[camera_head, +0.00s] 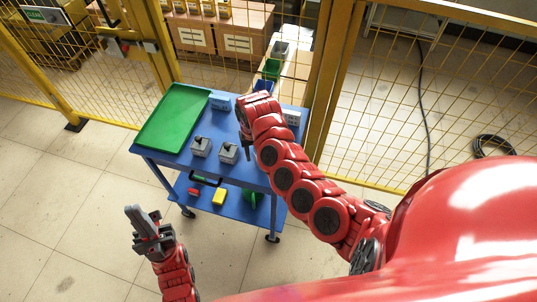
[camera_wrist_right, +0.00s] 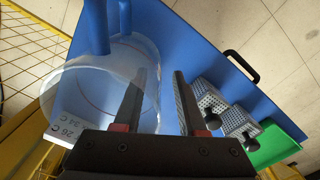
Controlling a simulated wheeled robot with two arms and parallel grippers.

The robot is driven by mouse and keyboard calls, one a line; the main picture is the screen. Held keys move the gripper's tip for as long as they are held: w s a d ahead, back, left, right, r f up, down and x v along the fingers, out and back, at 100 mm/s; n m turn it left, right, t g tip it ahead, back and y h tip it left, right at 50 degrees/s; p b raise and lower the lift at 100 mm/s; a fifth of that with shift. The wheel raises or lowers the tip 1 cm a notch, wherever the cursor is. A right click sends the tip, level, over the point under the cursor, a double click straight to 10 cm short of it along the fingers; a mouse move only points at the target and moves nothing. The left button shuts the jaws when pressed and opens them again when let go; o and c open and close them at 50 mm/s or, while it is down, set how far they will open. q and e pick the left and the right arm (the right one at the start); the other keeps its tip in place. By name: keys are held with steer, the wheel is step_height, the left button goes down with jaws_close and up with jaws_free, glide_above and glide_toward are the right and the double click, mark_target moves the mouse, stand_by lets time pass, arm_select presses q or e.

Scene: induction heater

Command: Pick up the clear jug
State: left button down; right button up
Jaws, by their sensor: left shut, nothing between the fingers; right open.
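The clear jug (camera_wrist_right: 95,75) shows in the right wrist view, at the left on the blue cart top. It is transparent, with a wide round rim. My right gripper (camera_wrist_right: 160,85) is open at the jug. In that view, one finger overlaps the jug's wall and the other lies just to the right of it. I cannot tell whether either touches. In the head view my right gripper (camera_head: 247,147) is over the cart's right part, and I cannot make out the jug there. My left gripper (camera_head: 142,214) is shut and empty, low in front of the cart.
The blue cart (camera_head: 262,181) holds a green tray (camera_head: 175,118) and two grey metal blocks with dark tops (camera_head: 201,147) (camera_head: 228,153). A small display reading "26 C" and "24 C" (camera_wrist_right: 72,127) stands by the jug. Yellow mesh fencing (camera_head: 385,105) stands behind. Floor in front is clear.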

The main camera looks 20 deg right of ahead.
steer(key=shift+d+f, duration=0.1)
steer(key=shift+f, duration=1.2)
jaws_close()
stand_by(0.4)
